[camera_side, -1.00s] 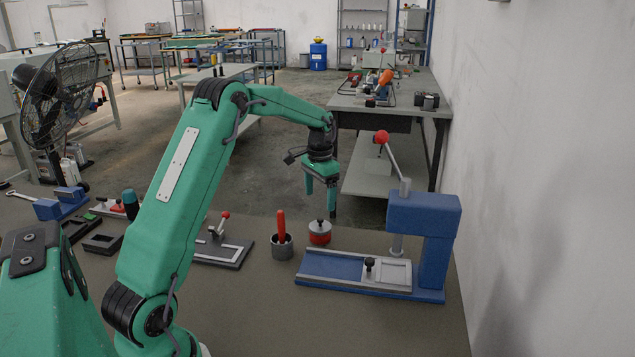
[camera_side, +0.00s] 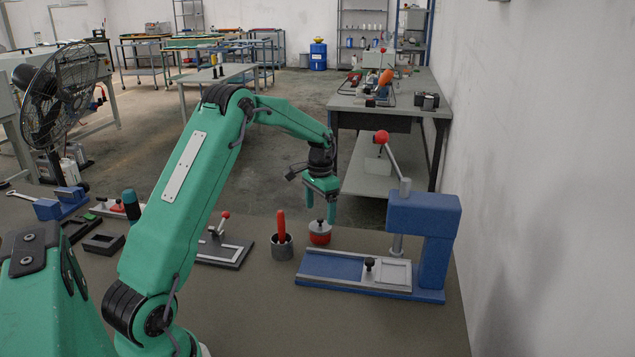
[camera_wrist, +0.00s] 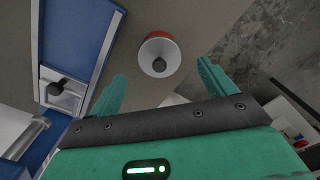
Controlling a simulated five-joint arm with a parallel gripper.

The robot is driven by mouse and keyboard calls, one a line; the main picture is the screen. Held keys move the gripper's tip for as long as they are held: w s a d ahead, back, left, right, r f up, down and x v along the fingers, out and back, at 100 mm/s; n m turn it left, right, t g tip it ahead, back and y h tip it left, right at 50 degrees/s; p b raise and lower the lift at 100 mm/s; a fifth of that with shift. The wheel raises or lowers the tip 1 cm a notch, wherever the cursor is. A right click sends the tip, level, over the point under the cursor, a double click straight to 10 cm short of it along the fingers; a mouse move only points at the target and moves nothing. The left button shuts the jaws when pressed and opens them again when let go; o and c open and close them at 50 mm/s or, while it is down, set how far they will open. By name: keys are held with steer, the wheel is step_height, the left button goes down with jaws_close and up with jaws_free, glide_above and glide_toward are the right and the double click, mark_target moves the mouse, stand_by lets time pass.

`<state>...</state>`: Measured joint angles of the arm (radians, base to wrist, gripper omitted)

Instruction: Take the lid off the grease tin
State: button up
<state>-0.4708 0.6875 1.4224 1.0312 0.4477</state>
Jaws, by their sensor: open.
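The grease tin (camera_side: 319,239) is a small red round tin at the far edge of the bench, left of the blue press. My gripper (camera_side: 320,222) is open and empty, pointing down just above the tin.
The blue press (camera_side: 425,214) with a red-knobbed lever stands right of the tin. A grey cup (camera_side: 282,247) holding a red-handled tool stands close on the left. A small clamp fixture (camera_side: 222,249) lies further left. The front of the bench is clear.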

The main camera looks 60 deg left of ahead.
mark_target(320, 219)
steer(key=shift+f, duration=1.8)
steer(key=c, duration=1.1)
